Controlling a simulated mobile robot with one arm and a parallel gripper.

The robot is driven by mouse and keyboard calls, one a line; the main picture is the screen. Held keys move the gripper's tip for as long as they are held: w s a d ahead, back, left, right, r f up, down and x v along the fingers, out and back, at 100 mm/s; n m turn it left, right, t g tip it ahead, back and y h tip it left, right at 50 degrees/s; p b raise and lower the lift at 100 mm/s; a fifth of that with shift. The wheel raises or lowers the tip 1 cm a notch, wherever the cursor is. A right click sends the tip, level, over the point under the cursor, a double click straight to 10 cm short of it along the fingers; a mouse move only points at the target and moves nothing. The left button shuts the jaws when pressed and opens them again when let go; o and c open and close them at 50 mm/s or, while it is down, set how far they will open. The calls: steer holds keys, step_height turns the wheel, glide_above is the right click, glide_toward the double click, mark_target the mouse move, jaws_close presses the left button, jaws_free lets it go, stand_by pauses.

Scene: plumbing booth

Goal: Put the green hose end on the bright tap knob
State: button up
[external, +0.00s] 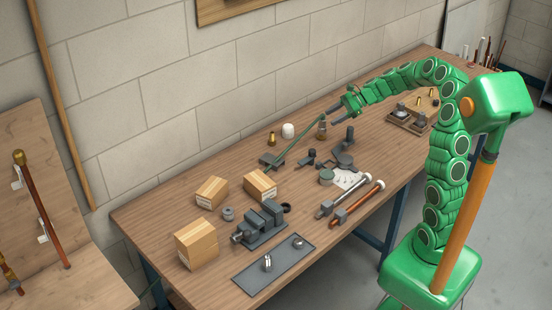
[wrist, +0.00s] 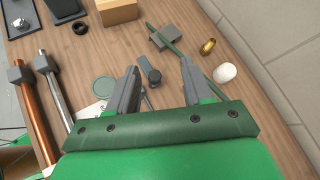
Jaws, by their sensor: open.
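The green hose (external: 298,142) is a thin, straight, slanted length rising from a small grey block (external: 271,160). Its upper end is close to my gripper (external: 337,115). In the wrist view the hose (wrist: 172,42) runs from beside the grey block (wrist: 163,40) to behind the right finger. My gripper (wrist: 160,92) is open, with nothing seen held between its fingers.
A brass piece (external: 272,139) and a white rounded piece (external: 288,130) stand near the wall. Cardboard boxes (external: 212,192), a vise (external: 262,224) and pipe tools (external: 345,195) occupy the bench's left and front. Dark fittings (external: 345,160) stand mid-bench.

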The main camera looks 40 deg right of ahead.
steer(key=s+a+r+n+g+h, duration=0.2)
steer(key=s+a+n+g, duration=0.4)
steer(key=s+a+n, duration=0.85)
steer(key=s+d+f+n+g+h, duration=0.1)
steer(key=s+n+h, duration=0.2)
steer(key=s, duration=1.1)
steer(key=s+d+f+n+g+h, duration=0.1)
steer(key=s+d+n+h, duration=0.1)
steer(key=s, duration=1.2)
steer(key=shift+s+n+g+h, duration=0.3)
steer(key=shift+n+h, duration=0.45)
steer(key=shift+h, duration=0.35)
